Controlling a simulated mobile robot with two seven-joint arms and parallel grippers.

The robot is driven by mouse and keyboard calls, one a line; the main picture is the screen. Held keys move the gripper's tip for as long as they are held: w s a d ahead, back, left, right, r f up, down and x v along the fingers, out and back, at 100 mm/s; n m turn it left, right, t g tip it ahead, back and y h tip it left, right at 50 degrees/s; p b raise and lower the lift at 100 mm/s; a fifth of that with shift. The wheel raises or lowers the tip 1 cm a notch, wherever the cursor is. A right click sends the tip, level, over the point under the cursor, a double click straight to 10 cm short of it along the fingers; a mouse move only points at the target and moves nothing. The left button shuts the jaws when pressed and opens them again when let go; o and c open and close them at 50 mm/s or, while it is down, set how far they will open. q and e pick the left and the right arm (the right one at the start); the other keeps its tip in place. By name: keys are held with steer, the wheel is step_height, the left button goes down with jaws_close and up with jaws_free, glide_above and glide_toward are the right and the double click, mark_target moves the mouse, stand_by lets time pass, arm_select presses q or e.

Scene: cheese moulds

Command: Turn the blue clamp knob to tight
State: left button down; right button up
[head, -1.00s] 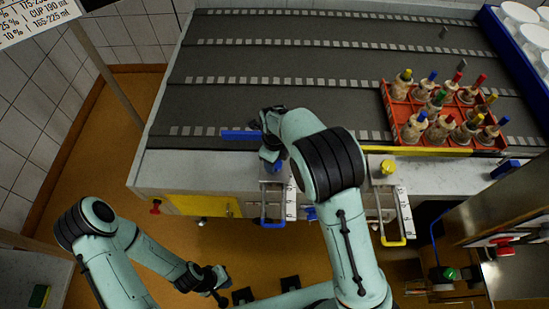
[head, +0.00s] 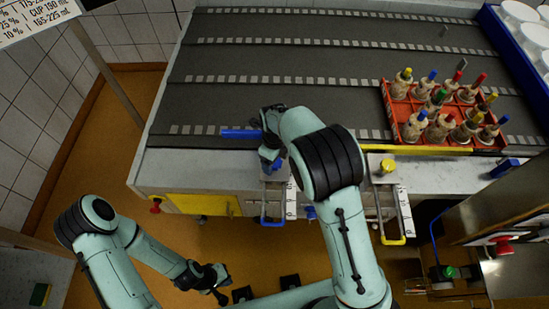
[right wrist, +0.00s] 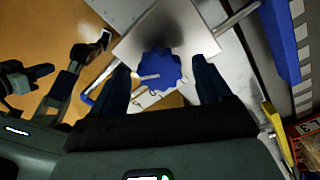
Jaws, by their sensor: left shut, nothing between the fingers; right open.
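The blue clamp knob (right wrist: 160,68) is a scalloped disc with a pale pointer, on a metal plate (right wrist: 185,25) in the right wrist view. The pointer points left and slightly down in that view, near a marked scale (right wrist: 145,99). My right gripper (right wrist: 161,74) is open, with one finger on each side of the knob; I cannot tell whether they touch it. In the head view my right gripper (head: 269,158) is over the blue clamp at the table's front edge and mostly hides the knob. My left gripper (head: 218,288) is shut and empty, low over the floor.
A yellow knob (head: 388,166) with its own clamp stands to the right. A red crate (head: 397,130) of several bottle-like items with coloured tops sits behind it on the grey table. A blue bar (head: 240,134) lies behind my right gripper. Floor to the left is clear.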

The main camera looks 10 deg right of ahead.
arm_select(q)
steer(key=shift+w+r+p, duration=0.7)
steer(key=shift+w+r, duration=0.05)
steer(key=shift+r, duration=0.25)
arm_select(e)
step_height(320, 180, up, 13)
steer(key=shift+r, duration=0.15)
